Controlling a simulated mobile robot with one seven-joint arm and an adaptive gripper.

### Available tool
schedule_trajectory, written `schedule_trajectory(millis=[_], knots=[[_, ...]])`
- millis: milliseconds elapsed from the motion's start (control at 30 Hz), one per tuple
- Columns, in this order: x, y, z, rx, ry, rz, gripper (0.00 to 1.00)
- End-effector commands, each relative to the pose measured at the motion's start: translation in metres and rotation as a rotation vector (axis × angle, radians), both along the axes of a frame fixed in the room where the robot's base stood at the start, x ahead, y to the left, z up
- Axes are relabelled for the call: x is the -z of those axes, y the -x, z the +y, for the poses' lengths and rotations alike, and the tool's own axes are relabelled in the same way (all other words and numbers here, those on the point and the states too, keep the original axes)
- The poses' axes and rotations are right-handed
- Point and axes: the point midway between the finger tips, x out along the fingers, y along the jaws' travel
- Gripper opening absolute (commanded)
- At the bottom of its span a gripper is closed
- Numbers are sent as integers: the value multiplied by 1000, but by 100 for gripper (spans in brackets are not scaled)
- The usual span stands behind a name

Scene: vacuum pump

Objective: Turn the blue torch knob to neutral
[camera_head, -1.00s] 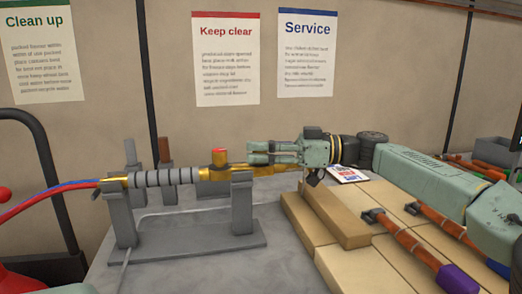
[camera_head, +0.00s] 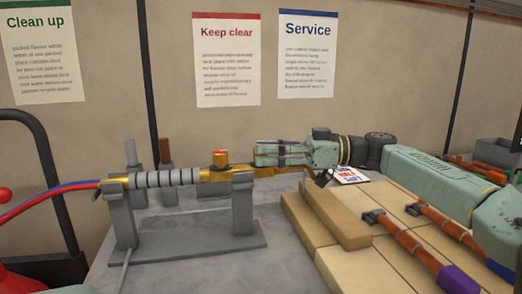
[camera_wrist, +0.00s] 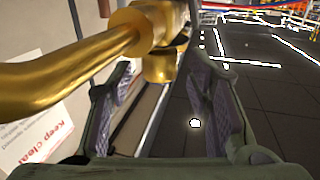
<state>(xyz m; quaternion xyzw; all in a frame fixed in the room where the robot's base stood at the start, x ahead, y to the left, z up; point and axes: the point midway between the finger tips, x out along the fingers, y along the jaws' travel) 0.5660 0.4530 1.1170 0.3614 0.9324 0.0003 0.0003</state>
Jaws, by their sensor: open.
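The brass torch (camera_head: 213,175) lies level in a grey stand, with a ribbed grey grip at its left. I cannot make out a blue knob in either view. My gripper (camera_head: 258,152) is open and empty, pointing left over the torch's right end, right of the red-topped knob. In the wrist view, its spread fingers (camera_wrist: 163,78) face the brass torch neck (camera_wrist: 70,62) and a thicker brass part (camera_wrist: 153,22), with nothing clamped between them.
The grey stand (camera_head: 190,234) rests on a grey worktop (camera_head: 200,275). Red and blue hoses (camera_head: 50,195) leave the torch at left. Two upright rods stand behind it. Tan blocks (camera_head: 330,226) and orange-handled tools (camera_head: 407,243) lie at right, under my arm.

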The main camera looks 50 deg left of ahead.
Motion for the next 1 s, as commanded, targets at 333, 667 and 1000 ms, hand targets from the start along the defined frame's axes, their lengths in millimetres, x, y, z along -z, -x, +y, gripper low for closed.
schedule_trajectory(millis=[333,667,1000], knots=[[0,-55,-50,3,0,1,46],[0,-75,-69,0,1,1,46],[0,-75,-69,0,1,1,46]])
